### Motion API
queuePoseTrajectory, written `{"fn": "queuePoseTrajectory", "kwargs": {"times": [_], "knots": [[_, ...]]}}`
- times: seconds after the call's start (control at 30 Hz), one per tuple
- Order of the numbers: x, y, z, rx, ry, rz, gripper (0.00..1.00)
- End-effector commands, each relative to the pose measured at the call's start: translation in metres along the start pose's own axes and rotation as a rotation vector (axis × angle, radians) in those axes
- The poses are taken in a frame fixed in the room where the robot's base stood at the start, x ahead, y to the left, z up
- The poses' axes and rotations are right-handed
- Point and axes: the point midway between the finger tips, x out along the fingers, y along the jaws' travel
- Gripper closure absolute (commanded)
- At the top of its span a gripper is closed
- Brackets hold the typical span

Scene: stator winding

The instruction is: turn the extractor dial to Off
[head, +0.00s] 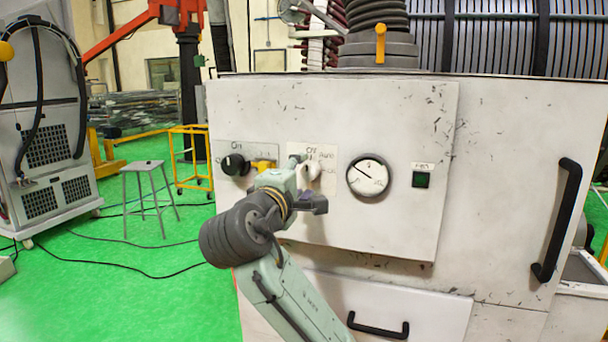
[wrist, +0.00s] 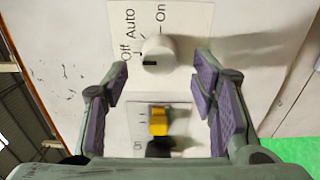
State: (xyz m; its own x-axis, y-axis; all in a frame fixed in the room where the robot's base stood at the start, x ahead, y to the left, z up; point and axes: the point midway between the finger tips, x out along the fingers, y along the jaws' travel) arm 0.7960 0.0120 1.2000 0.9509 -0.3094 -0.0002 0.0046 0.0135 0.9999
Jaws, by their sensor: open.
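The white extractor dial (wrist: 158,55) sits on a pale plate marked Off, Auto and On in the wrist view. Its dark mark is at the dial's lower left, on the side of the word Off; I cannot tell exactly which position it is set to. In the head view the dial (head: 309,171) is partly hidden by my gripper (head: 304,183). My gripper is open and empty in front of the panel. In the wrist view its purple-padded fingers (wrist: 160,82) stand wide apart, with the dial just beyond their tips, near the middle of the gap.
A yellow switch (wrist: 158,122) and a black knob (head: 234,165) are on the neighbouring plate, left of the dial in the head view. A round gauge (head: 368,176) and a green button (head: 421,180) lie to the right. A stool (head: 148,190) stands on the green floor at left.

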Motion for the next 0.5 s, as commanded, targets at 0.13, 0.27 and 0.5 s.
{"fn": "queuePoseTrajectory", "kwargs": {"times": [0.13,0.27,0.5], "knots": [[-0.035,0.001,-0.001,-0.001,0.005,0.004,0.47],[-0.061,0.001,-0.001,0.000,0.004,0.004,0.47],[-0.087,0.000,-0.001,-0.001,0.003,0.001,0.47]]}}
